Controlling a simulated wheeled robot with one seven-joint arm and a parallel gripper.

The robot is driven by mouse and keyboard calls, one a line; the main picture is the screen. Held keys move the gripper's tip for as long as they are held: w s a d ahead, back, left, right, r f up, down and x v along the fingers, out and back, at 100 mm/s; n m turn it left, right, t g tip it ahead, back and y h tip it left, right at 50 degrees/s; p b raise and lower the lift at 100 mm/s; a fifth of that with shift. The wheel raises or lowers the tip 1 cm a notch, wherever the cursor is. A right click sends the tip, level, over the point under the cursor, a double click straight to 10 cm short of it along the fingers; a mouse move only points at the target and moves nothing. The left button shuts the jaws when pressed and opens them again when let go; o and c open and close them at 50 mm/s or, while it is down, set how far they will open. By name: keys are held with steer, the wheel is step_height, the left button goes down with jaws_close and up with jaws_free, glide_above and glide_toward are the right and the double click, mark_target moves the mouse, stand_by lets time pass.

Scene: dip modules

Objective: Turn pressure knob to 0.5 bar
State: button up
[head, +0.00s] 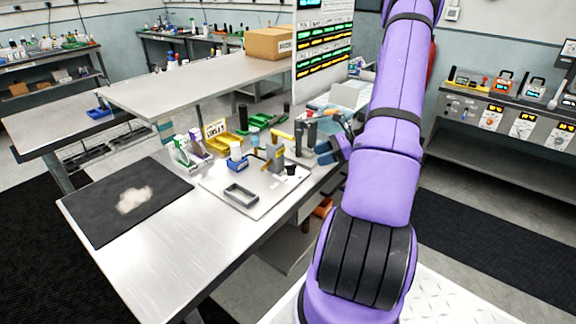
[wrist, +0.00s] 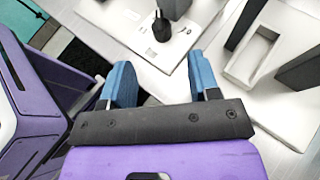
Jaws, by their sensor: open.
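In the wrist view, a black knob (wrist: 162,28) stands on a pale panel with small dark markings around it, which are too small to read. My gripper (wrist: 159,66) has two blue fingers set wide apart with nothing between them. The knob lies beyond the fingertips, roughly in line with the gap, and I see no contact. In the head view, my gripper (head: 326,150) is at the right edge of the workbench (head: 150,265), largely hidden by my purple arm. I cannot make out the knob's setting.
A black mat (head: 105,205) lies at left. In the wrist view, a white tray (wrist: 252,58) is at right.

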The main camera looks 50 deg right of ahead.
mark_target(295, 165)
steer(key=x, duration=1)
steer(key=shift+r, duration=0.1)
steer(key=c, duration=0.9)
